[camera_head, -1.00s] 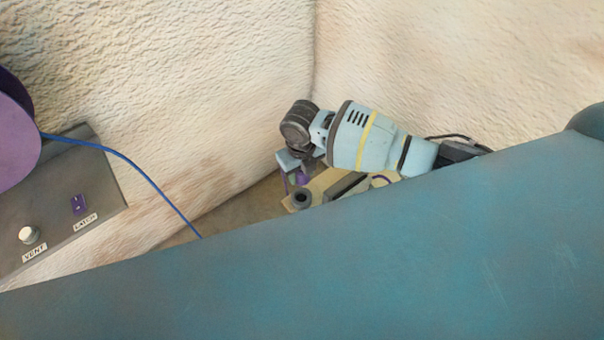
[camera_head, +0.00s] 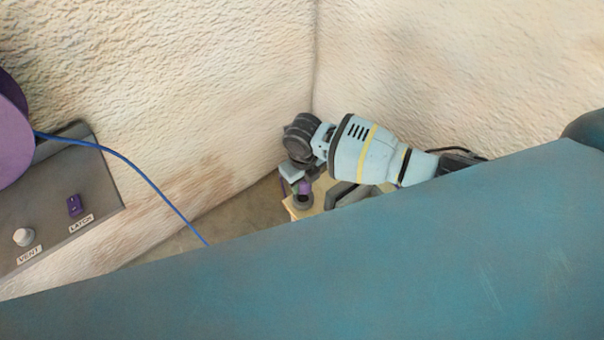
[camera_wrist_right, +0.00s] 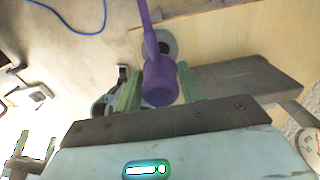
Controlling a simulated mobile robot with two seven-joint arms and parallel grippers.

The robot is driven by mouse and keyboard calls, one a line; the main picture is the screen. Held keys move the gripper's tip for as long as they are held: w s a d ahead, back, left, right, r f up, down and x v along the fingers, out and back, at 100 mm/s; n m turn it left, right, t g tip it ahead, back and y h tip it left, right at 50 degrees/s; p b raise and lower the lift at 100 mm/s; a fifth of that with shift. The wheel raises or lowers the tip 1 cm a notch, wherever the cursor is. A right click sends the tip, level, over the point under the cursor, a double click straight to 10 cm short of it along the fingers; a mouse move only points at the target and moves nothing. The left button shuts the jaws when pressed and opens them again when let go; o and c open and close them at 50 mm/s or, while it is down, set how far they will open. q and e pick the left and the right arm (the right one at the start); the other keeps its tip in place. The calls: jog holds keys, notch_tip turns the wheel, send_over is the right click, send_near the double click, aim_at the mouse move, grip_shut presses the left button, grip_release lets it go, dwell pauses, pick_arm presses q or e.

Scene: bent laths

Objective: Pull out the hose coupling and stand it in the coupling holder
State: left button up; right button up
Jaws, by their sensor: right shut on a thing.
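The purple hose coupling (camera_head: 305,187) is between the fingers of my right gripper (camera_head: 297,182). In the right wrist view the coupling (camera_wrist_right: 160,84) shows as a purple cup with a thin purple stem, and the green fingers of the right gripper (camera_wrist_right: 159,92) close on its two sides. A dark grey ring (camera_head: 303,201), which looks like the coupling holder, is just below the coupling in the head view. In the wrist view the grey ring (camera_wrist_right: 167,43) shows partly behind the stem. I cannot tell whether coupling and ring touch.
A grey panel (camera_head: 45,215) with a white VENT knob (camera_head: 23,237) and a purple LATCH switch (camera_head: 74,206) is at the left. A blue cable (camera_head: 150,178) runs from a purple drum (camera_head: 10,130). Rough pale walls meet behind my gripper. A large teal surface hides the foreground.

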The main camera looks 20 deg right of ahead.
notch_tip(320, 180, down, 3)
jog(key=shift+f+b, duration=0.15)
jog(key=shift+b, duration=0.5)
jog(key=shift+f, duration=0.25)
pick_arm(q)
jog(key=shift+s+d+f+g, duration=0.15)
jog(key=shift+s+f, duration=0.25)
jog(key=shift+f, duration=0.2)
jog(key=shift+s+d+f+g, duration=0.15)
jog(key=shift+s+f, duration=0.25)
jog(key=shift+f, duration=0.2)
jog(key=shift+w+a+r, duration=0.1)
jog(key=shift+a, duration=0.05)
jog(key=shift+s+f+b, duration=0.6)
jog(key=shift+f, duration=0.25)
pick_arm(e)
jog(key=shift+f, duration=0.95)
jog(key=o, duration=1.9)
jog(key=shift+c, duration=0.2)
